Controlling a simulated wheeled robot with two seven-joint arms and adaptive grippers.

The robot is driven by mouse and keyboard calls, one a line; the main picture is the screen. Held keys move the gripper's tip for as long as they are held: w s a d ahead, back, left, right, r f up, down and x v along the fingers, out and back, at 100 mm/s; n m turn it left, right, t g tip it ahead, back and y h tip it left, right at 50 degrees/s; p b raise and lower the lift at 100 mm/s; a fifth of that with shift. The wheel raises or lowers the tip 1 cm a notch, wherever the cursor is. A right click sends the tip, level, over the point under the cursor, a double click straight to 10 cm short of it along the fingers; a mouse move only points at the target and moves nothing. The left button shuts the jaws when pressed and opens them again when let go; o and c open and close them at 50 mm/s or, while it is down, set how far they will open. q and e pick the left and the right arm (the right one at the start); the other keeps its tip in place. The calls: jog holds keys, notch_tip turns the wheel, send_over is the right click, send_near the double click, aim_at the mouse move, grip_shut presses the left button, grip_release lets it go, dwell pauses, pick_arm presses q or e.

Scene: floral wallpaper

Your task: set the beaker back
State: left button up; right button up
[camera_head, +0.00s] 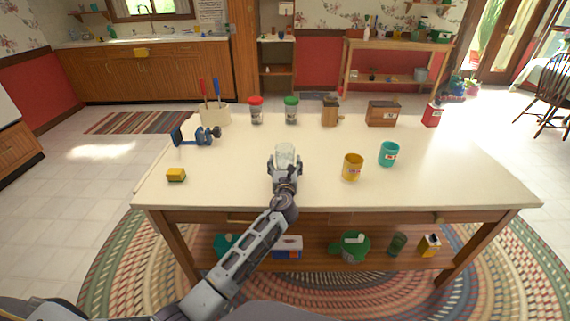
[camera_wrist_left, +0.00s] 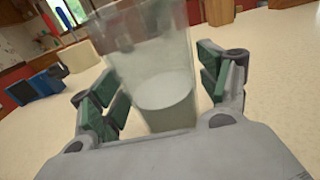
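A clear glass beaker (camera_head: 285,151) stands near the middle of the white table top, toward its front half. It also shows in the left wrist view (camera_wrist_left: 160,65), between the fingers, with a pale round surface inside low down. My left gripper (camera_head: 285,166) is at the beaker, its fingers on either side. In the left wrist view the gripper (camera_wrist_left: 163,90) has its green pads apart, with a narrow gap to the glass on the right. The left pad is close to the glass. The beaker's base is partly hidden behind the gripper body. My right gripper is not in view.
A yellow mug (camera_head: 352,167) and a teal mug (camera_head: 389,154) stand to the right. A yellow block (camera_head: 176,174) and a blue device (camera_head: 197,136) are at the left. Jars (camera_head: 291,111), a brown box (camera_head: 382,114) and a red can (camera_head: 432,115) line the back.

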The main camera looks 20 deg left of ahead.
pick_arm(q)
jog(key=shift+r, duration=0.1)
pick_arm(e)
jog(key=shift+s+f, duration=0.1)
pick_arm(q)
jog(key=shift+s, duration=0.1)
jog(key=shift+s+d, duration=0.15)
jog(key=shift+s, duration=0.4)
jog(key=p+v, duration=0.1)
jog(key=v, duration=0.8)
jog(key=shift+p, duration=0.3)
jog(key=shift+s+d, duration=0.15)
jog(key=shift+s, duration=0.4)
jog(key=shift+s+d, duration=0.1)
jog(key=shift+s, duration=0.15)
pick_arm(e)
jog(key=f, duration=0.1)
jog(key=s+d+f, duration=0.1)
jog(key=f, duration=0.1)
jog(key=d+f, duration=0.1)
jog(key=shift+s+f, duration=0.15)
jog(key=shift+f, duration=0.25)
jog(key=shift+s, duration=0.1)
